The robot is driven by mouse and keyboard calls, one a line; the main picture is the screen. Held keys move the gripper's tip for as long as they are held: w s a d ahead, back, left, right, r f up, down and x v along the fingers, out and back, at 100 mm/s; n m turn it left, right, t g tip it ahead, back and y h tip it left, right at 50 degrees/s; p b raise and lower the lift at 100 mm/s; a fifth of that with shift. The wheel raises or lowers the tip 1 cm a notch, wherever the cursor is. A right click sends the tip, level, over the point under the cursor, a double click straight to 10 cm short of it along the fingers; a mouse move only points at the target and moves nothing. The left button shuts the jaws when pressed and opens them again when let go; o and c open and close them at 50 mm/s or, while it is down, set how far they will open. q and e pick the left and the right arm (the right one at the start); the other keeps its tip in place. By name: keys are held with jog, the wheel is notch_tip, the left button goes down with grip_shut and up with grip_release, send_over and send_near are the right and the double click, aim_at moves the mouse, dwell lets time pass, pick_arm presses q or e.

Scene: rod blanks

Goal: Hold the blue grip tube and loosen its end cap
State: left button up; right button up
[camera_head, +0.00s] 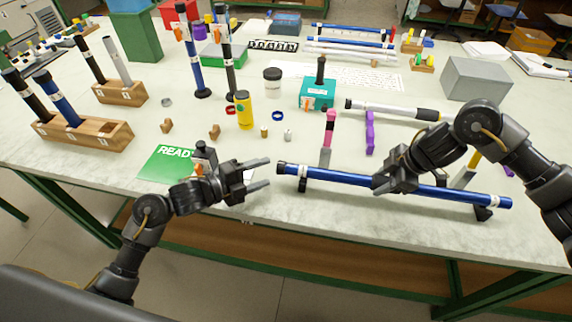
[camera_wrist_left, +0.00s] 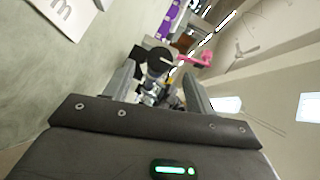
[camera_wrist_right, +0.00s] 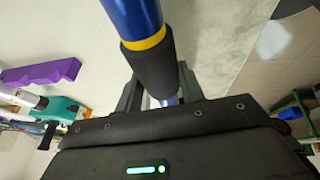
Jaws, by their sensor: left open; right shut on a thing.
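The blue grip tube (camera_head: 340,176) lies lengthwise near the front of the table, at its black stands. My right gripper (camera_head: 384,184) is shut on the tube near its middle. In the right wrist view the blue tube (camera_wrist_right: 134,18) shows a yellow ring and a black sleeve (camera_wrist_right: 152,68) by the fingers. The dark end cap (camera_head: 281,168) is at the tube's left end. My left gripper (camera_head: 268,173) is open and empty, just left of the cap and pointing at it. In the left wrist view the round dark cap (camera_wrist_left: 158,62) shows beyond and between the open fingertips.
Black stands (camera_head: 303,185) (camera_head: 483,213) are under the tube's two ends. A green READY card (camera_head: 163,164) lies behind my left arm. A yellow bottle (camera_head: 244,110) stands farther back.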

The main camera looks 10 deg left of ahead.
aim_at(286, 165)
pick_arm(q)
jog(key=x, duration=0.8)
jog(key=shift+w+d, duration=0.15)
jog(key=c, duration=1)
